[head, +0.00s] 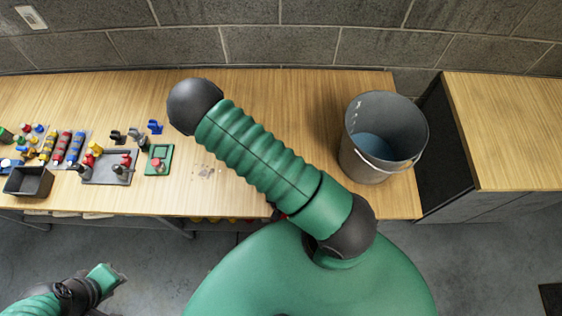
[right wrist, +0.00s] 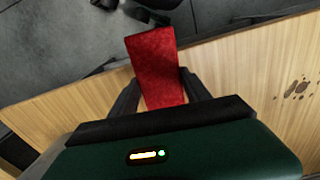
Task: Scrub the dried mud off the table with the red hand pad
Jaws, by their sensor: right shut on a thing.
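The red hand pad (right wrist: 154,55) is held between the two dark fingers of my right gripper (right wrist: 158,84) in the right wrist view. The pad sticks out past the fingertips, over the table's edge, with floor beyond. Dried mud (right wrist: 297,89) shows as dark brown spots on the wood, to the right of the gripper and apart from the pad. In the head view the mud (head: 204,172) is a faint patch left of my right arm, which hides the right gripper. My left gripper (head: 112,278) hangs low at the left, off the table; its jaws are unclear.
A grey bucket (head: 356,161) with bluish contents stands on the table's right part. A green tray (head: 159,159), a grey tray (head: 105,170), a dark bin (head: 28,181) and several small coloured items fill the left. Bare wood surrounds the mud. A grey block wall stands behind.

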